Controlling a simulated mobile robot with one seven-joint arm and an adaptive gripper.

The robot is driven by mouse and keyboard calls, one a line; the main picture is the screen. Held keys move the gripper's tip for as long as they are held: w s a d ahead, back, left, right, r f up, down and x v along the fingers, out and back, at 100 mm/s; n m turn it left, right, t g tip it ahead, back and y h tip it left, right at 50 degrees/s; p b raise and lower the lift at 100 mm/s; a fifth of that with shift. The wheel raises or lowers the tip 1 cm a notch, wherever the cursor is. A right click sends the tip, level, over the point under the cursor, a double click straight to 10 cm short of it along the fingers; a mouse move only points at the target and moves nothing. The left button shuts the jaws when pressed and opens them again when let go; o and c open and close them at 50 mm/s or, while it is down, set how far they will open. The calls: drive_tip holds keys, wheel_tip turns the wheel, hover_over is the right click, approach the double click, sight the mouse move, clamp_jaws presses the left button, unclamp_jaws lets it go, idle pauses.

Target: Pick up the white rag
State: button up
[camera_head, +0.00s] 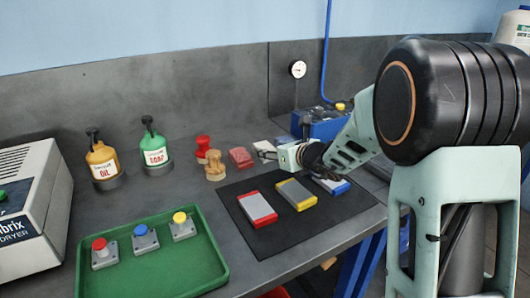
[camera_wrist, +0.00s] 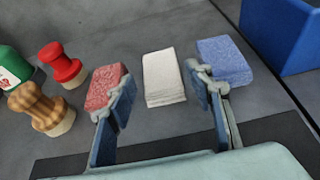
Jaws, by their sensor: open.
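The white rag (camera_wrist: 163,77) lies folded flat on the grey bench, between a red rag (camera_wrist: 104,88) and a blue rag (camera_wrist: 224,60) in the wrist view. In the head view the white rag (camera_head: 265,148) shows at the back of the bench, partly hidden by my gripper. My gripper (camera_wrist: 163,92) is open and empty. Its two fingers point towards the row of rags, one on each side of the white rag in the picture. The left finger overlaps the red rag and the right finger overlaps the blue rag; I cannot tell whether they touch.
Stamps with red (camera_head: 203,148) and wooden (camera_head: 215,165) handles stand left of the rags. A blue box (camera_wrist: 284,35) stands at the right. A black mat (camera_head: 262,238) with several coloured blocks lies in front. A green tray (camera_head: 150,275) and oil (camera_head: 103,161) and soap (camera_head: 155,150) bottles are further left.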

sight(266, 148)
drive_tip(key=shift+x, duration=2.65)
drive_tip(key=shift+c, duration=0.3)
drive_tip(key=shift+s, duration=0.1)
drive_tip(key=c, duration=0.7)
